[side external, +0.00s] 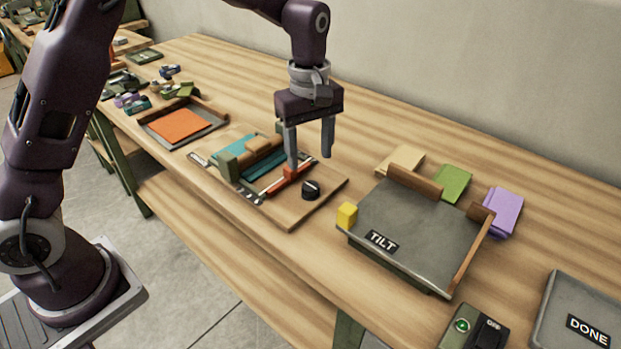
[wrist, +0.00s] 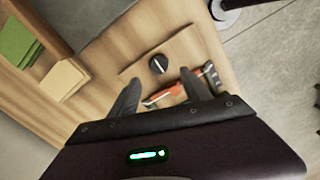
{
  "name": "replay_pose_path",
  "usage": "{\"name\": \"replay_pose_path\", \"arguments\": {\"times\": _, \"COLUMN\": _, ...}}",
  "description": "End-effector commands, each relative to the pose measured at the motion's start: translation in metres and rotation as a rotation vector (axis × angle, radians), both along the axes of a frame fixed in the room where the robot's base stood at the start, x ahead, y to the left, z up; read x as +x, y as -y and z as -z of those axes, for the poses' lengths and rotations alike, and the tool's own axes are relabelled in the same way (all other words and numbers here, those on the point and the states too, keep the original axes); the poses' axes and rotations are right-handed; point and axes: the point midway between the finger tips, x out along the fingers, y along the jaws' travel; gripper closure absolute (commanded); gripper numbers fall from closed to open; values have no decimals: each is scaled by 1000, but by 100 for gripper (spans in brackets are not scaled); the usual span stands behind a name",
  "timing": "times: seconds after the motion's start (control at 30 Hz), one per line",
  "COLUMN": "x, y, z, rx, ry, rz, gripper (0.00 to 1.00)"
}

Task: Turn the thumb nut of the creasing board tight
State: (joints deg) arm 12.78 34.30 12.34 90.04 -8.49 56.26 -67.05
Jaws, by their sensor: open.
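The creasing board (side external: 322,192) is a wooden board with metal rails, green blocks and a teal sheet, near the middle of the table. Its thumb nut (side external: 311,189) looks to be the black round knob with a light line across its top, on the bare wood at its right end. The knob also shows in the wrist view (wrist: 158,65), beyond the fingertips. An orange-red bar (side external: 286,181) lies beside it. My gripper (side external: 308,162) is open and empty, pointing down above the board near the orange bar. It is apart from the knob.
A grey tilt tray (side external: 415,232) with wooden walls and a yellow block (side external: 347,215) stands to the right. Beige, green and purple paper stacks lie behind it. An orange sheet in a tray (side external: 179,125) is at the left. A DONE tray (side external: 575,315) is at the front right.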

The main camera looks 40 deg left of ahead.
Motion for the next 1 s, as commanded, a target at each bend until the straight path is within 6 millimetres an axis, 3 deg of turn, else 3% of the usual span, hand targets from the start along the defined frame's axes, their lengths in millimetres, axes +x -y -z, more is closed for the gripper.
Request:
{"name": "replay_pose_path", "arguments": {"times": 0.4, "x": 1, "y": 0, "z": 69, "rx": 2, "ry": -9, "rz": -15, "gripper": 44}}
{"name": "replay_pose_path", "arguments": {"times": 0.7, "x": 2, "y": 1, "z": 75, "rx": 2, "ry": -6, "rz": -14, "gripper": 44}}
{"name": "replay_pose_path", "arguments": {"times": 0.77, "x": 2, "y": 1, "z": 75, "rx": 2, "ry": -6, "rz": -14, "gripper": 52}}
{"name": "replay_pose_path", "arguments": {"times": 1.0, "x": 2, "y": 0, "z": 75, "rx": 2, "ry": -6, "rz": -14, "gripper": 99}}
